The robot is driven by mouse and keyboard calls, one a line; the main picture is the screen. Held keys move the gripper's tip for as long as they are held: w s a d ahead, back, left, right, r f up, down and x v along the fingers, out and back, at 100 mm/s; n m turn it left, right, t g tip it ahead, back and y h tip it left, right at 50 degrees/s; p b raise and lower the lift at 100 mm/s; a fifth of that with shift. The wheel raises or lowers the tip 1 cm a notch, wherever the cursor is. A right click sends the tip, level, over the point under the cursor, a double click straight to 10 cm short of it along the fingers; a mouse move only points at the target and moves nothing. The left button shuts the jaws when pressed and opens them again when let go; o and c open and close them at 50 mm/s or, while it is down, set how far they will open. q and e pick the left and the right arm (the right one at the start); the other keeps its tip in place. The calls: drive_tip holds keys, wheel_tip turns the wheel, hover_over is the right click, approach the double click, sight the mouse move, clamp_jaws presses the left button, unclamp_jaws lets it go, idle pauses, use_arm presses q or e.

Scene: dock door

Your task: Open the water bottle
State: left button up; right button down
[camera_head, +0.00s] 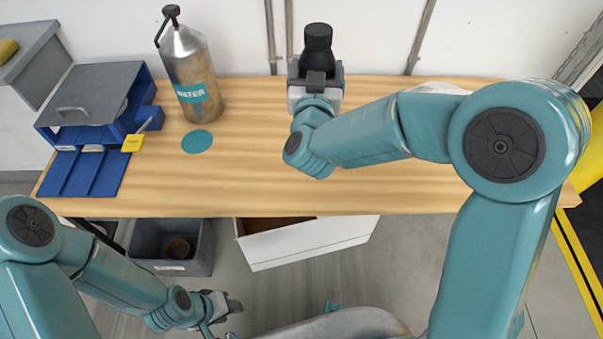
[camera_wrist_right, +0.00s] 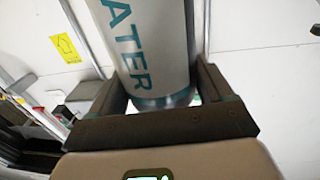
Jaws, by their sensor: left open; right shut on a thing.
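The water bottle is white with teal letters reading "ATER" in the right wrist view (camera_wrist_right: 165,45). It stands between the two fingers of my right gripper (camera_wrist_right: 160,105), which is shut on it near its teal-banded end. In the head view a black top, apparently its cap (camera_head: 318,40), shows above my right gripper (camera_head: 316,82) at the back of the table. The gripper hides the bottle's body there. My left gripper (camera_head: 228,306) is open and empty, low in front of the table and well away from the bottle.
A metal canister (camera_head: 190,70) with a teal label and black handle stands left on the wooden table (camera_head: 250,180). A teal disc (camera_head: 197,141) lies before it. A blue organizer (camera_head: 85,172) and yellow item (camera_head: 132,142) are at far left. The table's middle front is clear.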

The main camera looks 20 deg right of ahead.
sight(309, 49)
drive_tip(key=a+r+h+b, duration=0.1)
drive_tip(key=s+a+r+m+b, duration=0.1)
drive_tip(key=r, duration=0.1)
drive_tip(key=s+a+r+m+g+h+b, duration=0.1)
drive_tip(key=r, duration=0.1)
drive_tip(key=shift+s+r+h, duration=0.15)
drive_tip(key=shift+r+h, duration=0.1)
drive_tip(key=shift+h, duration=0.05)
drive_tip(key=shift+s+a+b, duration=0.25)
drive_tip(key=shift+b, duration=0.2)
use_arm(q)
wheel_tip(309, 49, down, 10)
drive_tip(key=b, duration=0.4)
drive_tip(key=shift+r, duration=0.2)
use_arm(e)
wheel_tip(309, 49, down, 19)
use_arm(q)
drive_tip(key=shift+a, duration=0.1)
use_arm(e)
drive_tip(key=shift+d, duration=0.1)
drive_tip(key=shift+f+b, duration=0.15)
drive_tip(key=shift+b, duration=0.2)
unclamp_jaws()
drive_tip(key=shift+f, duration=0.1)
drive_tip(key=v, duration=1.2)
drive_tip(key=shift+r, duration=0.3)
